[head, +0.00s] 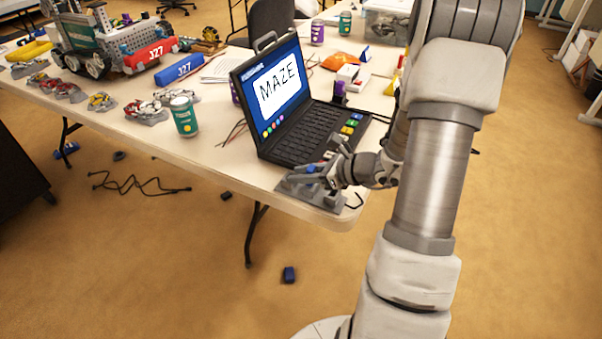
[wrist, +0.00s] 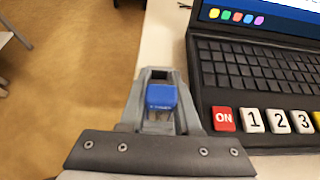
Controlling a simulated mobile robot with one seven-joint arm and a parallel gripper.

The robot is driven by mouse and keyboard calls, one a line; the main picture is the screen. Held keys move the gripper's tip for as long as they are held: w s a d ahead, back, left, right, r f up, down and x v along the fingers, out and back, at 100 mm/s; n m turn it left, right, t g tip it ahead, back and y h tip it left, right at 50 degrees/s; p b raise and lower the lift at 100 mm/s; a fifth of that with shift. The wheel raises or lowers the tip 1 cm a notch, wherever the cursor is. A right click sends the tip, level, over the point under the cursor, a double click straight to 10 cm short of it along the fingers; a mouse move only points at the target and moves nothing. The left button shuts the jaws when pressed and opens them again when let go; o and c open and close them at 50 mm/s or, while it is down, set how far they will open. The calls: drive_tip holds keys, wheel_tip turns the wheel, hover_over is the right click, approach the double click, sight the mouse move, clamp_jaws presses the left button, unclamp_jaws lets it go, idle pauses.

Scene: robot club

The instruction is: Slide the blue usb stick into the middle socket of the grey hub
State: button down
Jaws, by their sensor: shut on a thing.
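The grey hub (head: 322,198) lies at the near corner of the table, in front of the laptop. My gripper (head: 318,173) is low over the hub and shut on the blue usb stick (head: 311,168). In the wrist view the blue usb stick (wrist: 161,96) sits between the fingertips of my gripper (wrist: 160,108). The stick's far end, and whether it touches a socket, cannot be made out. My gripper and the stick cover part of the hub, so its middle socket is not clearly visible.
The open black laptop (head: 310,130) stands just behind the hub, its keys (wrist: 253,119) right of my gripper in the wrist view. A green can (head: 184,116) stands left of the laptop. The table edge (head: 235,178) is close by. A blue piece (head: 289,274) lies on the floor.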

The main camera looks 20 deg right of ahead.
drive_tip(key=shift+c, duration=0.7)
unclamp_jaws()
drive_tip(key=shift+r, duration=0.15)
wheel_tip(320, 180, up, 7)
drive_tip(key=p, duration=0.5)
drive_tip(key=shift+p, duration=0.3)
idle(0.6)
